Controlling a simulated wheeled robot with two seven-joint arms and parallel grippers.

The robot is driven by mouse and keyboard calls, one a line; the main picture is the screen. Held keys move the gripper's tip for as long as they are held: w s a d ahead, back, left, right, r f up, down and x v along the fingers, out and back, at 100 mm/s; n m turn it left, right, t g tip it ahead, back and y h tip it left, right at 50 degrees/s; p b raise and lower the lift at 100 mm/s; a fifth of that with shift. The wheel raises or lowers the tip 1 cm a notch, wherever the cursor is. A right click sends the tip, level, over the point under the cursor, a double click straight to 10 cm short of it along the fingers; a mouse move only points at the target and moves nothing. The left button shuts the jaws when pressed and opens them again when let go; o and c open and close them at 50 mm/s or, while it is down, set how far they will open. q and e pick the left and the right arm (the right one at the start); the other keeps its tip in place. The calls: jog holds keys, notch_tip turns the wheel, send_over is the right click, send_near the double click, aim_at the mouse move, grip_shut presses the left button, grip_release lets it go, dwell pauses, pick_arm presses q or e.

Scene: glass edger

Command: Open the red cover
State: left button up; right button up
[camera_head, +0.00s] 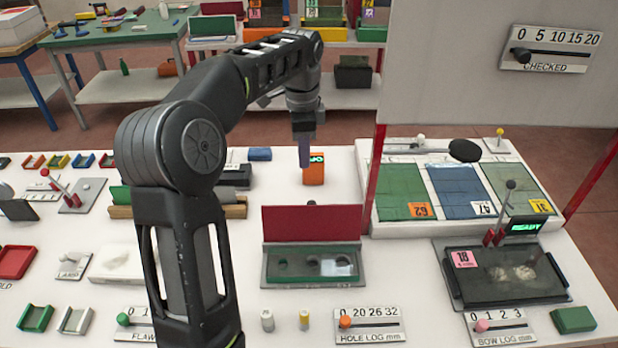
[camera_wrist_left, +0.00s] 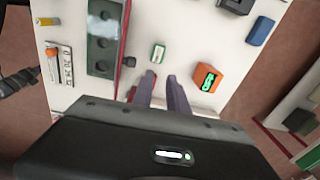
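The red cover (camera_head: 312,223) stands upright along the back edge of a grey tray (camera_head: 312,281) with a green bed that has round holes. The bed is exposed. In the left wrist view the cover shows edge-on as a thin red strip (camera_wrist_left: 124,45), beside the green bed (camera_wrist_left: 104,42). A dark knob (camera_wrist_left: 129,61) sits on its far side. My left gripper (camera_head: 305,160) points down behind the cover, apart from it. Its two fingers (camera_wrist_left: 162,80) have an empty gap between them. My right gripper is not recognisable in either view.
An orange device (camera_head: 314,172) with a green display stands behind the cover. A glass rack (camera_head: 400,226) is to the right. The hole log slider (camera_head: 370,325) and small cylinders are in front of the tray. My left arm hides part of the table's left side.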

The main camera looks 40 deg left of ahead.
pick_arm(q)
jog(key=n, duration=0.3)
jog(key=shift+a+f+n, duration=0.15)
jog(key=shift+f+n, duration=0.15)
jog(key=shift+f, duration=0.05)
jog(key=c, duration=0.3)
jog(key=n, duration=0.4)
jog(key=shift+w+d+r+n+b, duration=0.1)
jog(key=shift+w+d+n+b, duration=0.1)
jog(key=shift+n+b, duration=0.1)
grip_shut()
jog(key=n, duration=0.9)
jog(key=shift+w+d+r, duration=0.1)
jog(key=shift+d+r, duration=0.2)
jog(key=shift+r, duration=0.05)
